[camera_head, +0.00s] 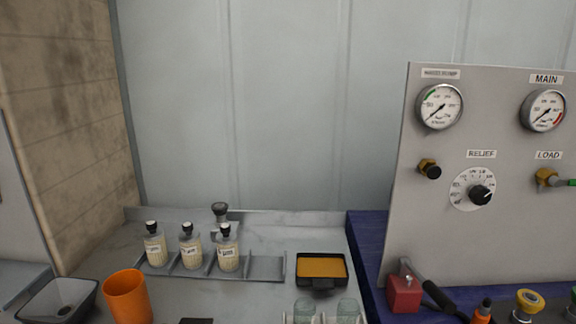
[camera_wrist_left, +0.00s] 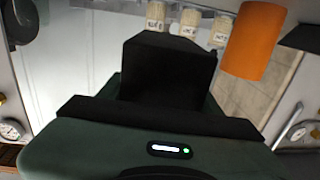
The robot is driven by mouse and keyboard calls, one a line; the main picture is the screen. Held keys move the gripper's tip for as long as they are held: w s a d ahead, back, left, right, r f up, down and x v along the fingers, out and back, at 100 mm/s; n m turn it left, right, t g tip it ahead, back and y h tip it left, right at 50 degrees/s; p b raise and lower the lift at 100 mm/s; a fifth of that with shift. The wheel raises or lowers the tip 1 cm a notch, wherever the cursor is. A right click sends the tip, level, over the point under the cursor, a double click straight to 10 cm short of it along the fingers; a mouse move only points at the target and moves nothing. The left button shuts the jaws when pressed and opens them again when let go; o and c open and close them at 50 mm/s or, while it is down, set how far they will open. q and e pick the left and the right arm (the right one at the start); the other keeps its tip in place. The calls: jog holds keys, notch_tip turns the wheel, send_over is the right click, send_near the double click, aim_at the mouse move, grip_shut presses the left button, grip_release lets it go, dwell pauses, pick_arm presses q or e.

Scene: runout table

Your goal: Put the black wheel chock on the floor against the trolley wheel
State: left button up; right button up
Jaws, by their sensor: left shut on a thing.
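The black wheel chock (camera_wrist_left: 168,68) is a dark block with a sloping face, in the middle of the left wrist view. My left gripper (camera_wrist_left: 160,108) is shut on it; its fingertips are hard to tell apart from the dark block. In the head view only a small dark piece shows at the bottom edge, and I cannot tell what it is. The trolley wheel and the floor are in neither view. My right gripper is not in view.
On the grey worktop stand an orange cup (camera_head: 127,297), a dark square bowl (camera_head: 60,299), a rack (camera_head: 268,267) with three labelled bottles and a black tray (camera_head: 321,281) with orange contents. Glass jars (camera_head: 347,310) stand in front. A gauge panel (camera_head: 480,235) rises at right.

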pick_arm(q)
jog(key=shift+s+f+m+h, duration=0.15)
jog(key=shift+s+f+h, duration=0.1)
jog(key=shift+s, duration=0.3)
jog(key=shift+s+f+m+h, duration=0.15)
jog(key=shift+s+h, duration=0.1)
jog(key=shift+s, duration=0.3)
jog(key=s+f, duration=0.2)
jog(key=s, duration=0.6)
jog(key=shift+f, duration=0.4)
jog(key=shift+w, duration=0.1)
